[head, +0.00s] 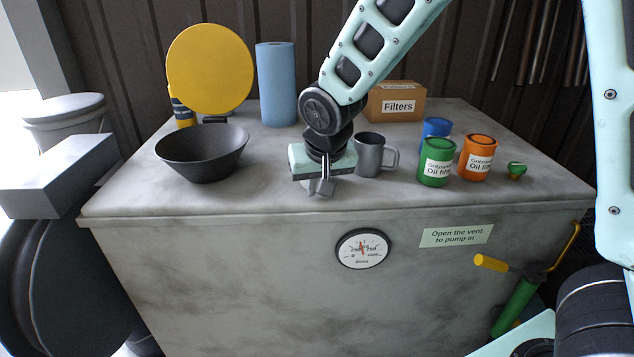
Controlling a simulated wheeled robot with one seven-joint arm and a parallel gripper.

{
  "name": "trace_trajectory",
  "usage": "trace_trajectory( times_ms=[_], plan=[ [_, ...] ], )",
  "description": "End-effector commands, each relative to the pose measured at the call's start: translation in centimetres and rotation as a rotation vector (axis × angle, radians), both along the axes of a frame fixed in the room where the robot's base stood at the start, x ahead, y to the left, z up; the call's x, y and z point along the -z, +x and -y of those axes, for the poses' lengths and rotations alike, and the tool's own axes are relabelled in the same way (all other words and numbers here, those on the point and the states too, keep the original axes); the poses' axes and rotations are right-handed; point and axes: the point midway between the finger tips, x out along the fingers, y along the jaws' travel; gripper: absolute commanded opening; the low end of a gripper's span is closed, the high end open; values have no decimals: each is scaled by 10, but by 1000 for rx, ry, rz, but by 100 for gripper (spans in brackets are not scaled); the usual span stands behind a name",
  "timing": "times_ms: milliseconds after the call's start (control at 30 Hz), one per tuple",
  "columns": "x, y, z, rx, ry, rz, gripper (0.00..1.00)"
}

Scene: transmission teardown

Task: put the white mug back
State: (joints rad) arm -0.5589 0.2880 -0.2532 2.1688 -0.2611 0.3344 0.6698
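No white mug shows; the only mug in view is a dark grey metal one (369,156). It stands upright on the worktop right of my gripper, with its handle to the right. My gripper (321,188) points down over the front middle of the worktop. Its fingers are seen close together, and I cannot tell whether there is a gap between them. No held object shows at the fingers. The gripper body is just left of the grey mug and slightly overlaps it in the picture; I cannot tell if they touch.
The marbled worktop (265,195) holds a black bowl (202,155), a yellow disc (210,70), a blue roll (276,85) and a Filters box (398,105). Green (436,163), orange (477,158) and blue (436,127) cans and a green-topped knob (516,170) stand right.

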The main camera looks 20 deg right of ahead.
Motion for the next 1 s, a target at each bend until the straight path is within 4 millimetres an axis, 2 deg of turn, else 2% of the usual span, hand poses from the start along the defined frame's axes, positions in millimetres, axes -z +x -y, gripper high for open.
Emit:
trace_trajectory(
  times_ms=[200,300,567,733,867,1000],
  plan=[
    [4,0,0,0,0,0,0],
    [2,0,0,0,0,0,31],
    [2,0,0,0,0,0,31],
    [-6,-2,-1,-1,2,2,31],
    [-24,-9,-2,-2,3,5,31],
    [-52,-21,-2,-2,4,6,31]
  ],
)
